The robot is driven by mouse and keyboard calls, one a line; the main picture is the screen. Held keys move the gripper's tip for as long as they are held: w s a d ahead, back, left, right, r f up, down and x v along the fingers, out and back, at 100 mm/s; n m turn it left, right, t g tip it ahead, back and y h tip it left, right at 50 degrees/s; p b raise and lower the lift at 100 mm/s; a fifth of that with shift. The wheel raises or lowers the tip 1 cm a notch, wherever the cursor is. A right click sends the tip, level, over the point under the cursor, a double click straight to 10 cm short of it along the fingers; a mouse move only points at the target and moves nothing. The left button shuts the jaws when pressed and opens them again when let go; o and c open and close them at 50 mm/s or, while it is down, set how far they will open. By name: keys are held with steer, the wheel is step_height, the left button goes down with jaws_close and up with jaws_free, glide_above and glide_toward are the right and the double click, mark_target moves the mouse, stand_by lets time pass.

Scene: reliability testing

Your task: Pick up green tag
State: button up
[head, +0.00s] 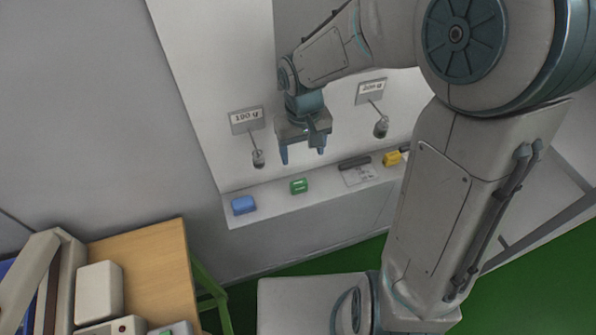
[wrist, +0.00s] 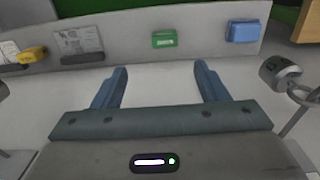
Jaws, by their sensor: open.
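The green tag (head: 299,186) is a small green block with a white mark on its face. It lies on the white ledge (head: 270,214), between a blue block and a dark bar. In the wrist view the green tag (wrist: 165,39) is ahead of my fingers, between their lines and slightly right of centre. My gripper (head: 303,156) is open and empty, its fingers pointing down above the ledge in the head view. In the wrist view my gripper (wrist: 162,75) shows both blue fingers apart, with a gap between them and the tag.
On the ledge are a blue block (head: 243,205), a dark bar (head: 354,163), a paper card (head: 359,176) and a yellow block (head: 392,158). Weights hang under the 190 g sign (head: 246,121) and the 200 g sign (head: 371,91). A wooden table (head: 150,262) stands lower left.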

mark_target(299, 182)
steer(key=f, duration=0.9)
steer(key=shift+w+a, duration=0.1)
steer(key=shift+a, duration=0.15)
steer(key=shift+w+a+f, duration=0.1)
steer(key=shift+f, duration=1.25)
steer(key=shift+a+f, duration=0.1)
steer(key=shift+f, duration=1.2)
steer(key=c, duration=1.1)
